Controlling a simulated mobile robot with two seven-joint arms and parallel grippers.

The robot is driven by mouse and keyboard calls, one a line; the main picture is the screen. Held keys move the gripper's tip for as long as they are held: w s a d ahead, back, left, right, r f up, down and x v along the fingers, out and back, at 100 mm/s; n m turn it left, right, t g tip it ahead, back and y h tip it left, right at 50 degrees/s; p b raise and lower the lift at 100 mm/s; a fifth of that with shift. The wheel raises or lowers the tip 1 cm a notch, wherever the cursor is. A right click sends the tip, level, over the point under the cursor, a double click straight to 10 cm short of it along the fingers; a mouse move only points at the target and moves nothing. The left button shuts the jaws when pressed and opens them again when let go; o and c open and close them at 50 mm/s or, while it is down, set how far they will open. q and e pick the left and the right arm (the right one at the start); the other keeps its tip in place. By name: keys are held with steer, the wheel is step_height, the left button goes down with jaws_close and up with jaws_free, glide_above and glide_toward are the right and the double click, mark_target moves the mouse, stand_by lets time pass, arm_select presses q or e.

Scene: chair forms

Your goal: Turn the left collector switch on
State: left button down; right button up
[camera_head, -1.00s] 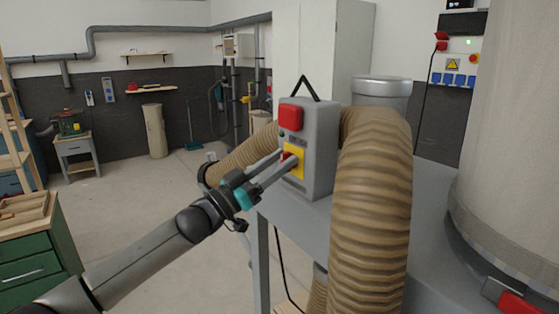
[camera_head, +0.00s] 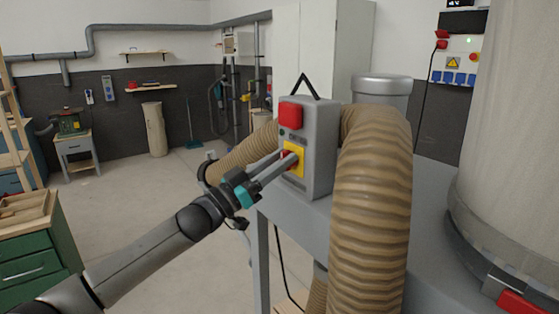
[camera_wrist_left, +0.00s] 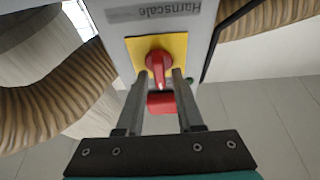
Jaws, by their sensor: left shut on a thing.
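The switch box (camera_head: 318,150) is a grey housing with a red paddle (camera_head: 291,116) above a yellow plate (camera_head: 298,170). In the left wrist view, a red rotary knob (camera_wrist_left: 158,66) sits on the yellow plate (camera_wrist_left: 133,52). My left gripper (camera_head: 286,157) reaches the plate from the left. In the wrist view its two fingers (camera_wrist_left: 160,76) stand on either side of the knob and are shut on it. The fingers hide most of the knob in the head view. My right gripper is not in view.
A thick ribbed brown hose (camera_head: 371,200) curves down just right of the box. A grey machine top (camera_head: 433,195) and a large pale cylinder (camera_head: 515,120) stand further right. A green cabinet (camera_head: 35,250) is at lower left. The floor between is open.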

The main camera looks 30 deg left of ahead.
arm_select(q)
steer(key=shift+m, duration=0.3)
steer(key=m+g+h, duration=0.1)
steer(key=m+g, duration=0.1)
steer(key=m, duration=0.4)
steer(key=m+g+h, duration=0.2)
steer(key=m, duration=0.4)
steer(key=m+g+h+b, duration=0.1)
steer(key=m+g+h, duration=0.1)
steer(key=m, duration=0.5)
steer(key=shift+s+d+f+g, duration=0.1)
steer(key=shift+d+g, duration=0.1)
steer(key=shift+g, duration=0.3)
steer(key=shift+f+m+g+y, duration=0.15)
steer(key=shift+m+g+y, duration=0.25)
steer(key=shift+m, duration=1.1)
steer(key=c, duration=0.9)
jaws_free()
steer(key=shift+o, duration=0.2)
